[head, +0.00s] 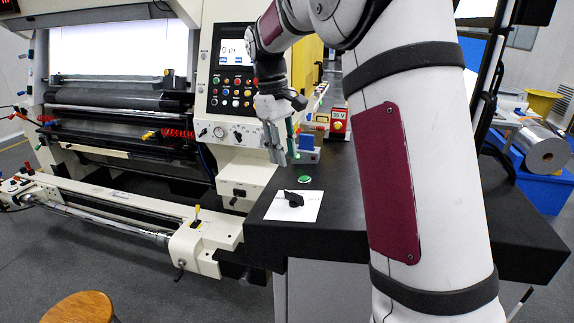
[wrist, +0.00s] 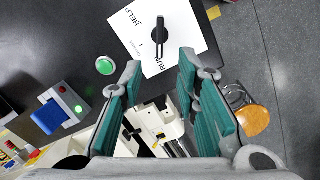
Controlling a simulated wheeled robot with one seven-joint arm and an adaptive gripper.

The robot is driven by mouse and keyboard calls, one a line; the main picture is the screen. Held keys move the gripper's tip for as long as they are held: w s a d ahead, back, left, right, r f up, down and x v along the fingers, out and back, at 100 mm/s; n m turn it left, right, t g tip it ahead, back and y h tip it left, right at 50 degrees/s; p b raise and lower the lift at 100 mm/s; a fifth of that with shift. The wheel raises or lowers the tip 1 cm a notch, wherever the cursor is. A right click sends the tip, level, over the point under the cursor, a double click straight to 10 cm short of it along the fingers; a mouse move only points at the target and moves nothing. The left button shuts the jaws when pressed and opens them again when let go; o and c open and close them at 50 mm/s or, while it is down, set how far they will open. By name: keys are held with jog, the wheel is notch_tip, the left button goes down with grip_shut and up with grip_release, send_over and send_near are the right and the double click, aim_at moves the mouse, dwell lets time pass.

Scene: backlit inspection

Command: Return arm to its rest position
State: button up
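My gripper (head: 286,156) hangs from my arm above the dark table, its fingers pointing down, behind the white card as the head view sees it. In the wrist view the two teal-padded fingers (wrist: 160,70) stand apart with nothing gripped between them.
A green button (head: 304,180) and a blue-topped box (head: 306,146) with a lit green light (wrist: 79,109) are near the gripper. A control panel (head: 232,85) and large roller machine (head: 120,120) stand left. A wooden stool (head: 78,308) is at the lower left.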

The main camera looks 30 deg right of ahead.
jog(key=shift+r, duration=0.25)
dwell(0.3)
jog(key=s+a+r+m+t, duration=0.1)
jog(key=s+a+r, duration=0.2)
jog(key=s, duration=0.3)
jog(key=s+a+r+t, duration=0.2)
jog(key=s+a+r, duration=0.2)
jog(key=s, duration=0.2)
jog(key=s+a+f+m+t, duration=0.1)
jog(key=s+a+f+t, duration=0.1)
jog(key=s, duration=0.5)
jog(key=s+a+f+m+t+y, duration=0.1)
jog(key=s+a+f, duration=0.1)
jog(key=s, duration=0.6)
jog(key=shift+a+f+t, duration=0.15)
jog(key=shift+a+t, duration=0.25)
jog(key=shift+a, duration=0.2)
jog(key=shift+s, duration=0.1)
